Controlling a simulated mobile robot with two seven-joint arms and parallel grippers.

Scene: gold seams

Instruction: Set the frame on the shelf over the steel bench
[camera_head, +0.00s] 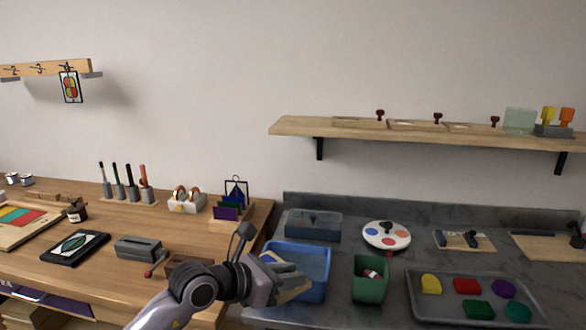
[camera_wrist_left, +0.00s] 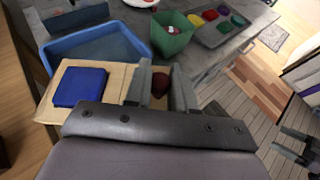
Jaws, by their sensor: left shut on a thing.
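My left gripper (camera_head: 276,284) is shut on the frame, held over the front of the blue bin at the steel bench's left end. The frame (camera_head: 293,290) is a flat pale wooden piece. In the left wrist view the frame (camera_wrist_left: 112,80) shows a blue square panel, and a dark red knob sits between the fingers (camera_wrist_left: 160,85). The gripper hides part of it. The wooden shelf (camera_head: 300,127) is on the wall above the steel bench (camera_head: 337,300). A grey jointed part at the wrist view's right edge may be my right gripper (camera_wrist_left: 290,150); its jaws are unclear.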

